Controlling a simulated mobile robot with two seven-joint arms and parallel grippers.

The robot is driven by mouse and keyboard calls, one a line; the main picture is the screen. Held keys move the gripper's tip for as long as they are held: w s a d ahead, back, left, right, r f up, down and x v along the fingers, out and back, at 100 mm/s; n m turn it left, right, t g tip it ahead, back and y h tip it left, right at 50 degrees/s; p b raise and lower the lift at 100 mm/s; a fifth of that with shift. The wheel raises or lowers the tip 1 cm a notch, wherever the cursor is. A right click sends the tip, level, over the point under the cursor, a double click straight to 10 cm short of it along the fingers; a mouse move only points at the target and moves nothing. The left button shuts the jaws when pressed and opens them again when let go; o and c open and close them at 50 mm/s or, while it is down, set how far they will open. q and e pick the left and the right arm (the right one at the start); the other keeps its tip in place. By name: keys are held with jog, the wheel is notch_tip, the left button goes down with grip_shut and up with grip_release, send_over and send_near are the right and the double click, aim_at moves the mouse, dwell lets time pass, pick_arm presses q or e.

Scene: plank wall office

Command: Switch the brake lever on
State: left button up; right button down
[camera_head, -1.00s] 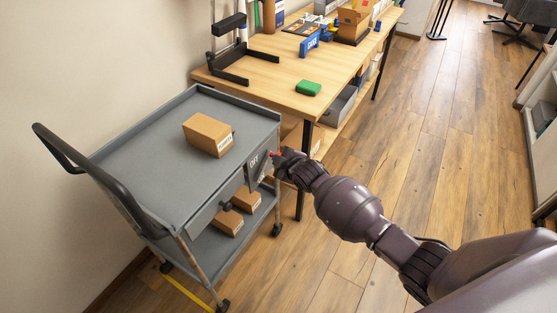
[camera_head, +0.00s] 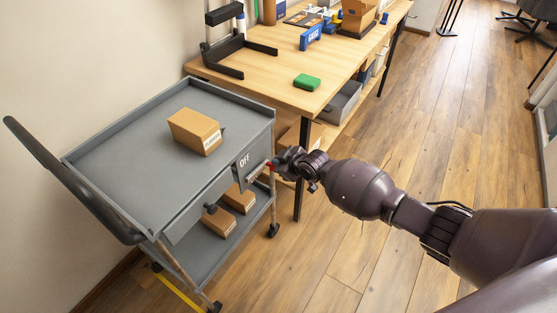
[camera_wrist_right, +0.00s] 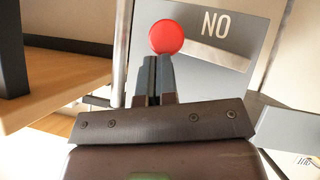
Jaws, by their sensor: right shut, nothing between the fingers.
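The brake lever (camera_head: 258,172) is a light metal bar with a red ball knob (camera_head: 269,163), mounted on a grey plate (camera_head: 244,166) marked OFF at the near right corner of the grey cart (camera_head: 130,165). The right wrist view shows the red knob (camera_wrist_right: 167,37), the lever bar (camera_wrist_right: 215,56) and upside-down ON lettering (camera_wrist_right: 215,24). My right gripper (camera_head: 277,163) is shut and empty. Its fingertips (camera_wrist_right: 156,62) are right at the knob; I cannot tell whether they touch it. My left gripper is out of view.
A cardboard box (camera_head: 195,131) lies on the cart top and more boxes (camera_head: 220,218) lie on its lower shelf. A wooden table (camera_head: 270,80) with a green block (camera_head: 307,82) stands just behind the cart. Wooden floor (camera_head: 420,150) is clear on the right.

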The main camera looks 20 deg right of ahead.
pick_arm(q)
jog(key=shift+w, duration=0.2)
pick_arm(e)
jog(key=shift+d+f, duration=0.15)
jog(key=shift+f, duration=0.25)
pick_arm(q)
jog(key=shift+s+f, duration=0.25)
pick_arm(e)
jog(key=shift+f, duration=0.15)
pick_arm(q)
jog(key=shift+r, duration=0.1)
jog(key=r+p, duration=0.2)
jog(key=p, duration=0.1)
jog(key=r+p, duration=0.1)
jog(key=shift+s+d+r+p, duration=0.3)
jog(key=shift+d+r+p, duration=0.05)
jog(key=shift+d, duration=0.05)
pick_arm(e)
jog(key=s+d+r, duration=0.5)
jog(key=s+r, duration=0.1)
jog(key=r, duration=0.4)
jog(key=shift+s+d+r, duration=0.15)
jog(key=shift+d+r, duration=0.05)
jog(key=shift+r, duration=0.15)
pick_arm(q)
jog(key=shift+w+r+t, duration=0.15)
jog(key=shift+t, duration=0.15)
